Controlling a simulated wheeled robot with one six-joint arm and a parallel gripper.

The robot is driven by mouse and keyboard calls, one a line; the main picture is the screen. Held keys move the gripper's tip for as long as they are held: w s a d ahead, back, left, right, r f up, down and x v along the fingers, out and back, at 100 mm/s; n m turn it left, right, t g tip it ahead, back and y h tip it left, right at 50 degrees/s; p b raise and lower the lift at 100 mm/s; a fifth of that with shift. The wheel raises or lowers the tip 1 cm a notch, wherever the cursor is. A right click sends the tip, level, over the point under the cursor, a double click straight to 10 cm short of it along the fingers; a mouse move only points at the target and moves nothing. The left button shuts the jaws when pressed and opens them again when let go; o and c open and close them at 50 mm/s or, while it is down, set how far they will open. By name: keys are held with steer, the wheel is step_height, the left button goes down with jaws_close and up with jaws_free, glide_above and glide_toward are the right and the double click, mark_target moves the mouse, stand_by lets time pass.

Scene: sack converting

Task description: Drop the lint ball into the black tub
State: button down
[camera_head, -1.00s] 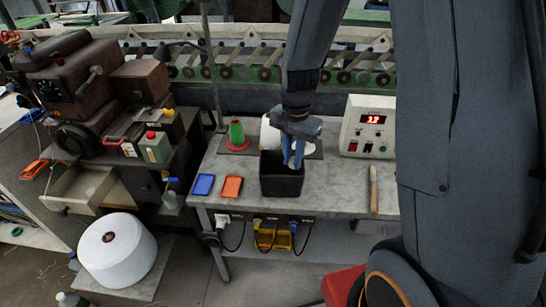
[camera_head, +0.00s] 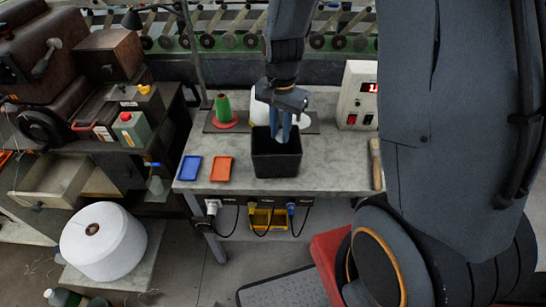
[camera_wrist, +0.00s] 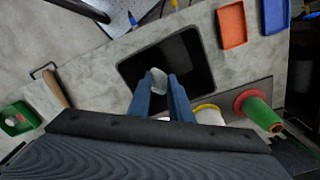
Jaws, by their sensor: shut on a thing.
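The black tub (camera_head: 277,162) stands upright on the grey bench near its front edge. In the wrist view its open mouth (camera_wrist: 190,45) lies under and beyond my fingertips. My gripper (camera_head: 281,132) points down at the tub, its blue fingers overlapping the tub's opening; how far the tips reach inside is unclear. In the wrist view my gripper (camera_wrist: 160,84) is shut on the small pale lint ball (camera_wrist: 158,76) between its fingertips. The lint ball is not clearly visible in the head view.
Blue (camera_head: 190,169) and orange (camera_head: 221,169) trays lie left of the tub. A green cone (camera_head: 223,108) on a red base and a white container stand behind. A control box (camera_head: 357,95) and a wooden-handled tool (camera_head: 376,163) are at right. Bare bench surrounds the tub.

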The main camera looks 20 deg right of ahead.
steer(key=shift+f+b, duration=0.3)
steer(key=shift+f, duration=0.25)
steer(key=c, duration=1.5)
jaws_free()
steer(key=shift+c, duration=0.2)
steer(key=shift+r, duration=0.1)
steer(key=shift+r+b, duration=0.85)
steer(key=shift+r, duration=3)
steer(key=shift+s, duration=0.1)
steer(key=s+f+n+t+b, duration=0.1)
steer(key=s+f+n+b, duration=0.2)
steer(key=s+n, duration=0.6)
steer(key=shift+d+f+n, duration=0.15)
steer(key=shift+f+n, duration=0.15)
steer(key=shift+f, duration=0.1)
